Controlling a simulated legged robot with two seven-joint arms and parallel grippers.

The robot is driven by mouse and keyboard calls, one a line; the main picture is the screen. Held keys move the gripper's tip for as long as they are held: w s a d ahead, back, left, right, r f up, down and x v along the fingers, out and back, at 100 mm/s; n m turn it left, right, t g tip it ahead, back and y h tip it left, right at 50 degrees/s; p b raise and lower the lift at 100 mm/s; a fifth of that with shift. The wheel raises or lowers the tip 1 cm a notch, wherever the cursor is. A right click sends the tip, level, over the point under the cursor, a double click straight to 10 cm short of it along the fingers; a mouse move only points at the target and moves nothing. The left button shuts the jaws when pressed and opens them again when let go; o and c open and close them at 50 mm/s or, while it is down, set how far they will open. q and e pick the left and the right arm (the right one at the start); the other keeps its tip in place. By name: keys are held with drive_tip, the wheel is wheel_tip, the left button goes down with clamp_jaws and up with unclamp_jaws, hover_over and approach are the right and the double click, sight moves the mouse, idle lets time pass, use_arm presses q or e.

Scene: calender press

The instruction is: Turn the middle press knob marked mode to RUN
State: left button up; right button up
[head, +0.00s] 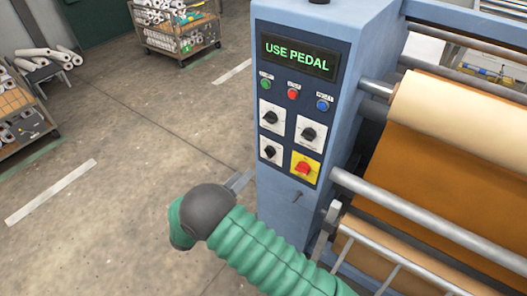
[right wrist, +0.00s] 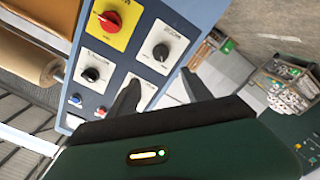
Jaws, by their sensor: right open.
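The press control panel (head: 292,104) carries three black knobs on white plates: upper left (head: 271,118), upper right (head: 309,133) and lower left (head: 270,152). A red knob (head: 304,168) on yellow is at lower right. I cannot read which plate is marked mode. My right gripper (head: 243,180) is beside the panel's lower left, apart from the knobs. In the right wrist view the panel is upside down; the lower-left knob (right wrist: 160,52) lies beyond the open, empty fingers (right wrist: 160,78). One finger partly covers the upper-left knob's plate. My left gripper is out of view.
The display (head: 298,55) reads USE PEDAL. Green (head: 265,84), red (head: 293,93) and blue (head: 322,105) buttons sit above the knobs. Rollers (head: 420,215) and brown sheet (head: 435,150) are at right. Floor left of the press is clear; carts (head: 180,35) stand farther back.

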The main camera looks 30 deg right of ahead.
sight(264, 151)
drive_tip(key=x, duration=0.4)
drive_tip(key=p+x, duration=0.1)
drive_tip(key=x, duration=0.7)
drive_tip(key=shift+w+a, duration=0.15)
drive_tip(key=shift+w, duration=0.15)
drive_tip(key=shift+w+d+f, duration=0.15)
drive_tip(key=shift+w+d, duration=0.15)
drive_tip(key=shift+d, duration=0.35)
drive_tip(key=shift+a, duration=0.1)
clamp_jaws()
